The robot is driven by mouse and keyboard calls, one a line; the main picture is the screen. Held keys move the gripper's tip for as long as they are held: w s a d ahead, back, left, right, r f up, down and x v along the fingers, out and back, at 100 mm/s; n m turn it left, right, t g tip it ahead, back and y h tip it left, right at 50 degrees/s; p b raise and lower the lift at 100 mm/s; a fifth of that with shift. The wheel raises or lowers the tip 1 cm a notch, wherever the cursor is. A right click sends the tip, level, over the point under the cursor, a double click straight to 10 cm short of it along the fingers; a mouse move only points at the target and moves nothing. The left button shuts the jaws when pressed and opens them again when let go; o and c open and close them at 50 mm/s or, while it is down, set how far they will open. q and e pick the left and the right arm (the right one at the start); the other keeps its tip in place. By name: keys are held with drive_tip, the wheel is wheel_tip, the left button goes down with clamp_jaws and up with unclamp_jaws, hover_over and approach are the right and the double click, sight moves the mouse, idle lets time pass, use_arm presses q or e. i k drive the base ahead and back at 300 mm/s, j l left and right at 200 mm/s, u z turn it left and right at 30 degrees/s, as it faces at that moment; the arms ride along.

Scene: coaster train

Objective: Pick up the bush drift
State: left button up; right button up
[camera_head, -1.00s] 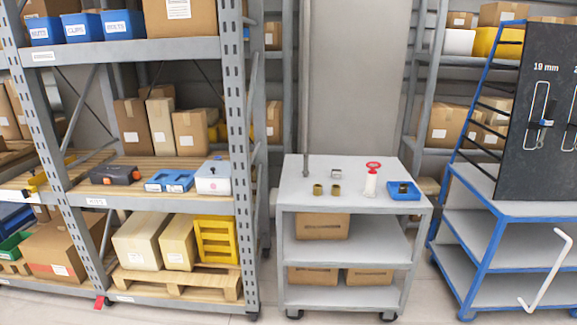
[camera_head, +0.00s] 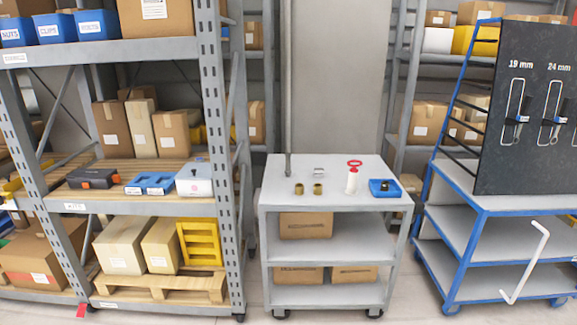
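A grey cart (camera_head: 325,205) stands mid-view with small items on its top. A white upright piece with a red ring-like top (camera_head: 353,177) stands right of centre there; it may be the bush drift, but I cannot tell for sure. Two brass-coloured bushes (camera_head: 318,189) stand to its left. A small grey metal block (camera_head: 319,172) lies behind the bushes. A blue tray (camera_head: 385,188) with a dark item in it lies at the right. Neither gripper is in view.
A grey rack (camera_head: 214,150) with boxes, a dark tool case (camera_head: 93,178) and a white-and-blue case (camera_head: 194,178) stands left. A blue-framed trolley (camera_head: 480,207) with a black tool board (camera_head: 535,110) stands right. A narrow floor gap (camera_head: 400,290) separates cart and trolley.

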sight(287, 171)
drive_tip(key=u, duration=3.7)
drive_tip(key=z, duration=0.95)
drive_tip(key=i+l+z, duration=0.1)
drive_tip(key=z, duration=0.35)
drive_tip(key=i+l+z, duration=0.15)
drive_tip(key=z, duration=0.3)
drive_tip(key=i+l+z, duration=0.1)
drive_tip(key=z, duration=0.35)
drive_tip(key=i+z, duration=0.45)
drive_tip(key=i+j+z, duration=0.2)
drive_tip(key=i+z, duration=0.2)
drive_tip(key=i, duration=0.1)
